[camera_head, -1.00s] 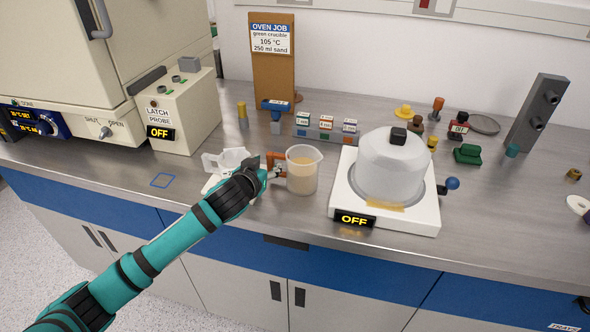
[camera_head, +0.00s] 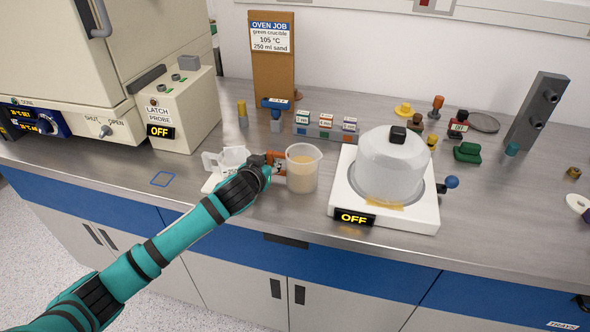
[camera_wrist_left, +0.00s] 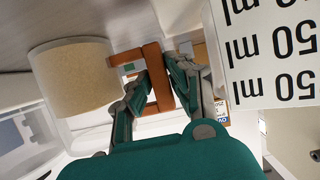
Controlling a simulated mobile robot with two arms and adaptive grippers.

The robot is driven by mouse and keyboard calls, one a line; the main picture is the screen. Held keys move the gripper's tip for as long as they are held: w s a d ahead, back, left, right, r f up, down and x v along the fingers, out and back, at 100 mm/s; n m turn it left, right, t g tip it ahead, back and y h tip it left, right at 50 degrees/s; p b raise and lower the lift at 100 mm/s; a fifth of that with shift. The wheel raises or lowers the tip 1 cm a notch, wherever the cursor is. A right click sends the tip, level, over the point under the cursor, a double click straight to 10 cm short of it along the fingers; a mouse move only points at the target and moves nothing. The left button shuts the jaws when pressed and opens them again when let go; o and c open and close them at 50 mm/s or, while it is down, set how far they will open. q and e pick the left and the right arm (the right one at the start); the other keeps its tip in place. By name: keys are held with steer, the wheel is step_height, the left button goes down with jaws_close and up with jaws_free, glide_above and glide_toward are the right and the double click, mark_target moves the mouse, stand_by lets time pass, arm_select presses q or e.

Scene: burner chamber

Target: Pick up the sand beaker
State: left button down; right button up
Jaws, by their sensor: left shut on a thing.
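The sand beaker (camera_head: 302,172) is clear with tan sand in it and has an orange handle (camera_head: 277,157) on its left side. It stands upright on the bench, just left of the white hot plate; I see no clear gap under it. My left gripper (camera_head: 267,168) is at the handle, left of the beaker. In the left wrist view, the sand beaker (camera_wrist_left: 78,80) is at the left and my left gripper (camera_wrist_left: 155,88) has its fingers on the orange handle, shut on it. My right gripper is not in view.
The hot plate (camera_head: 428,217), reading OFF, carries a translucent dome (camera_head: 385,170). A rack of labelled boxes (camera_head: 326,128) is behind the beaker. The bench front is clear.

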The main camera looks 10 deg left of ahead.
arm_select(q)
steer(key=shift+r, duration=0.1)
steer(key=shift+r, duration=0.15)
